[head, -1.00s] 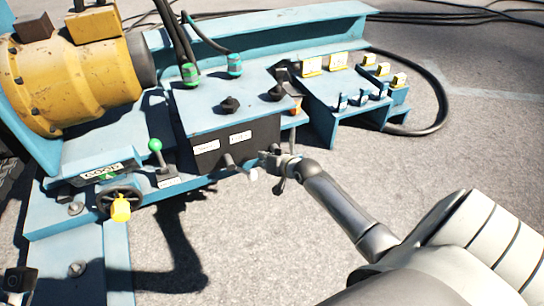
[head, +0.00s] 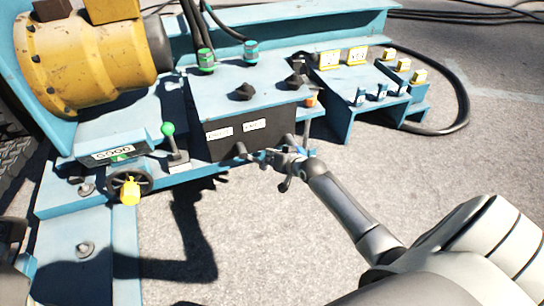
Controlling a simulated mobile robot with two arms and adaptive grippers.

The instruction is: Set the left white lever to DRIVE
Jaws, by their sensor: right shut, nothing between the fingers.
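The dark front of the blue control box carries two white labels, the left one (head: 219,133) and the right one (head: 254,125). Below them the left lever (head: 243,152) sticks out of the panel toward the lower right. Its white tip is hard to make out beside my gripper. A second lever's base (head: 290,141) is partly hidden behind my gripper. My right gripper (head: 277,160) is shut and empty, just right of the left lever's end; I cannot tell if they touch. My left gripper is not in view.
A green-knobbed lever (head: 168,130) and a handwheel with a yellow knob (head: 130,190) are to the left. A yellow motor (head: 85,60) stands at the upper left. Small blue switches (head: 382,90) are on the right. The paved ground in front is clear.

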